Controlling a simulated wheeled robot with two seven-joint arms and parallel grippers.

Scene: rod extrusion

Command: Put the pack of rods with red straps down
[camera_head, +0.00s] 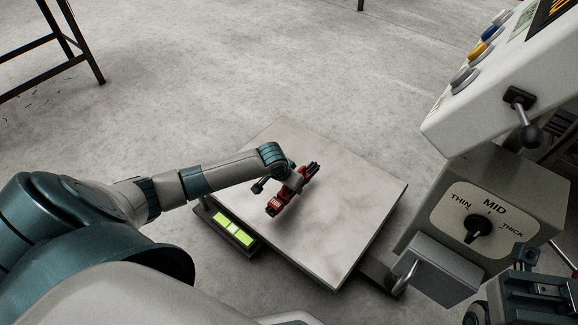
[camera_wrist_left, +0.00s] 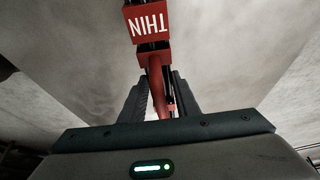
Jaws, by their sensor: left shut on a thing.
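The pack of rods with red straps (camera_head: 277,205) is over the pale square plate of a scale (camera_head: 345,240) in the head view. It is a short dark bundle with red bands. My left gripper (camera_head: 291,187) is shut around its middle from above. In the left wrist view the pack (camera_wrist_left: 150,55) runs between the two fingers (camera_wrist_left: 160,95), and a red block on it reads THIN, upside down. I cannot tell whether the pack touches the plate. Part of my right arm's end (camera_head: 532,290) shows at the lower right; its jaws are not clear.
The scale's green-lit display (camera_head: 233,232) is at its front left edge. A machine with coloured buttons, a lever and a THIN-MID-THICK dial (camera_head: 480,229) stands at the right. A dark metal frame (camera_head: 88,55) stands at the upper left. The plate around the pack is clear.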

